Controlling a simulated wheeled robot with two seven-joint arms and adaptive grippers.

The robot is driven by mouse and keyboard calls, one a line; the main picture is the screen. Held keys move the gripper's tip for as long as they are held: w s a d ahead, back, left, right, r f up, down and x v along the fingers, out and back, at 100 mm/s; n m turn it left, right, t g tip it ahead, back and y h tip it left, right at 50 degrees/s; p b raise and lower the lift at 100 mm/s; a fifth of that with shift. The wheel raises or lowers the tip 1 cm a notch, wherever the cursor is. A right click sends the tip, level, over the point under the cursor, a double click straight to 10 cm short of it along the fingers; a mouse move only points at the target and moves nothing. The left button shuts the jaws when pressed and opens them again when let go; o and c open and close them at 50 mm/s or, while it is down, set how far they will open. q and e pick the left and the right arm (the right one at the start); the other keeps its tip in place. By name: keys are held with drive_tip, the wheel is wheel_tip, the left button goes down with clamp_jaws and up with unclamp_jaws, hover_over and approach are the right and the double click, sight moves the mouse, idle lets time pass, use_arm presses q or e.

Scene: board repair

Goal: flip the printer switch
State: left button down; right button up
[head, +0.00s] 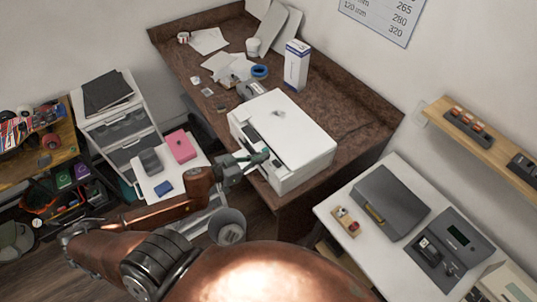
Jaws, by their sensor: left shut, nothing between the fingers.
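The white printer (290,132) sits on the brown desk near its front corner, in the middle of the head view. My left gripper (262,157) is shut and empty at the printer's front left side, close to the dark opening there. I cannot tell whether its fingertips touch the printer. The switch itself is too small, or hidden by the gripper, to make out. My right gripper is not in view.
The brown desk (345,107) also holds a white and blue box (296,65), blue tape (260,71) and papers. A white drawer unit (118,118) stands left. A white table (345,190) with grey devices stands right.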

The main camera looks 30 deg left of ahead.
use_arm(q)
drive_tip(key=v, duration=0.7)
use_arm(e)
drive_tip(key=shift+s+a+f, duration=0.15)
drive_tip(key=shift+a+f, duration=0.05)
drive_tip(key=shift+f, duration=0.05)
use_arm(q)
drive_tip(key=shift+w+a, duration=0.1)
